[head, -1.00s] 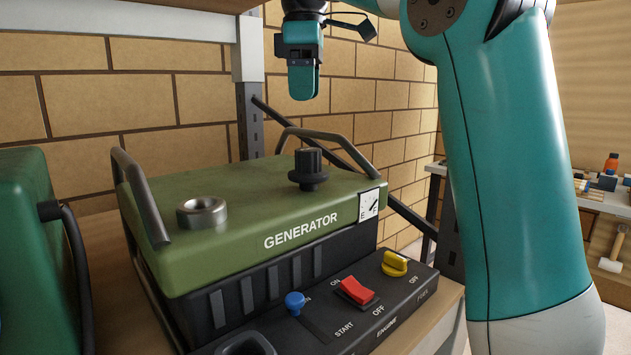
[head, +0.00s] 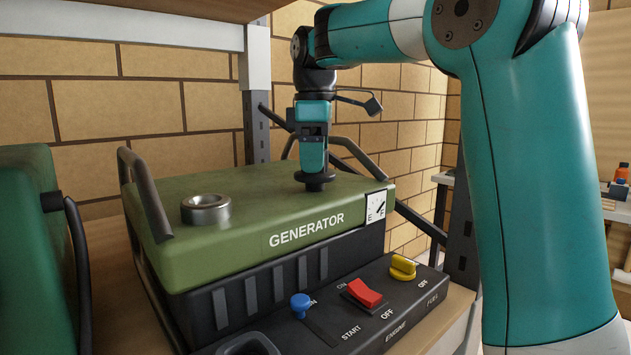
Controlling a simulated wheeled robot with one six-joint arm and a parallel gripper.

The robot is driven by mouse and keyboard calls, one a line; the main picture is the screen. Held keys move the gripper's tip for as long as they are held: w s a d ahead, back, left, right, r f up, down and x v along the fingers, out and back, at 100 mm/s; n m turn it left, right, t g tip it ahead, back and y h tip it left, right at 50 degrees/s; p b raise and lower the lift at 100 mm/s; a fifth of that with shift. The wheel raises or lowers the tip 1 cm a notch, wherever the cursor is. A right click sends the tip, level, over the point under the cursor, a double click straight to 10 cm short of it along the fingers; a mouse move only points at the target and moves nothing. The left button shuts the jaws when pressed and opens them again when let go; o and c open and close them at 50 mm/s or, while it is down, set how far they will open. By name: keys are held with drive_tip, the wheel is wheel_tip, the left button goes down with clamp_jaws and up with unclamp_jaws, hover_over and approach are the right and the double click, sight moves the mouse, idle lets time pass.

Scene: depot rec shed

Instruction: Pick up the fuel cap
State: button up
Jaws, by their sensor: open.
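The fuel cap (head: 315,183) is black, with a round flange that shows on the green top of the generator (head: 270,215), towards the back right. My gripper (head: 313,162) points straight down over the cap and hides its ridged upper part. The jaws are open, and I see them edge-on, so I cannot tell whether they touch the cap. A metal filler neck (head: 206,208) with an open hole stands on the left part of the generator top, apart from the cap.
Tubular handles (head: 145,190) rise at the generator's left and back right. The front panel has a blue knob (head: 300,303), a red switch (head: 364,292) and a yellow lever (head: 403,267). A green canister (head: 25,255) stands close on the left. A shelf edge (head: 130,14) hangs above.

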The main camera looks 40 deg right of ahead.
drive_tip(key=shift+c, duration=0.2)
drive_tip(key=c, duration=1)
drive_tip(key=shift+o, duration=0.2)
drive_tip(key=shift+r, duration=0.15)
wheel_tip(320, 180, up, 10)
drive_tip(key=shift+f+p, duration=0.1)
drive_tip(key=shift+p, duration=1.15)
